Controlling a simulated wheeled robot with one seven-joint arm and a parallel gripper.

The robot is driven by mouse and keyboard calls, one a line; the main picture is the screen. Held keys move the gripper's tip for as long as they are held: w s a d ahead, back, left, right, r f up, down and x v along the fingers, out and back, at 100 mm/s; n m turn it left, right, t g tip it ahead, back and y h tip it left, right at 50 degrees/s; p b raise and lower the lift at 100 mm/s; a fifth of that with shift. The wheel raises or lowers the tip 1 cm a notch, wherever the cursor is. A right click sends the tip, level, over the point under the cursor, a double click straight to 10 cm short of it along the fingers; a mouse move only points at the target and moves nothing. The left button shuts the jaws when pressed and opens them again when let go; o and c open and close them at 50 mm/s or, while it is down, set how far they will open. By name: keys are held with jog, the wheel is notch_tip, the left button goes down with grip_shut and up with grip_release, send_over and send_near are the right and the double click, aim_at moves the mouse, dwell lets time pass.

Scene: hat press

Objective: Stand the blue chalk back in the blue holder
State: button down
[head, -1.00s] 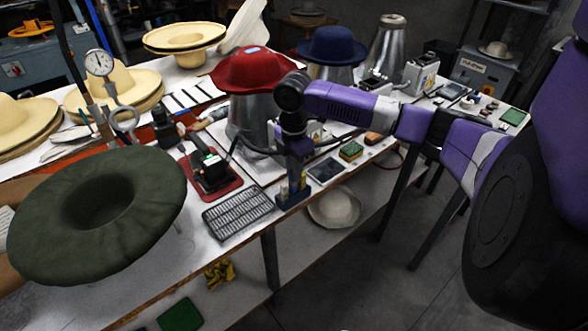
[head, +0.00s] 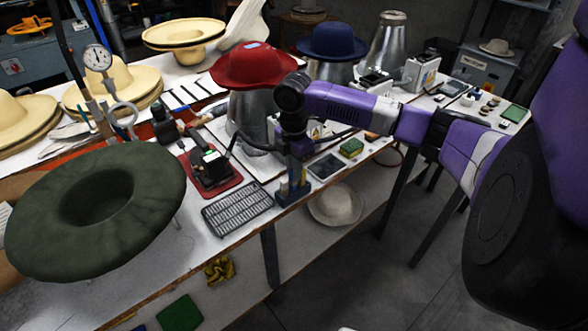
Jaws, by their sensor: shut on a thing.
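The blue holder (head: 284,196) stands at the front edge of the white workbench, right of a grey slotted tray. My gripper (head: 296,164) points down directly over the holder, its fingers close to the holder's top. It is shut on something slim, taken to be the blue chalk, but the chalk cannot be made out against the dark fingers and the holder. Whether its lower end is inside the holder or just above it, I cannot tell.
The slotted tray (head: 238,209) lies left of the holder, and a dark-screened device (head: 325,166) lies to its right. Behind stand a red hat (head: 254,68) on a metal form and a black tool on a red mat (head: 218,192). A green hat (head: 60,240) fills the left front.

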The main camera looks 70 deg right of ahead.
jog(key=c, duration=1.3)
grip_release()
jog(key=shift+o, duration=0.2)
jog(key=shift+r, duration=0.1)
jog(key=shift+r+p, duration=3.15)
jog(key=shift+r, duration=0.55)
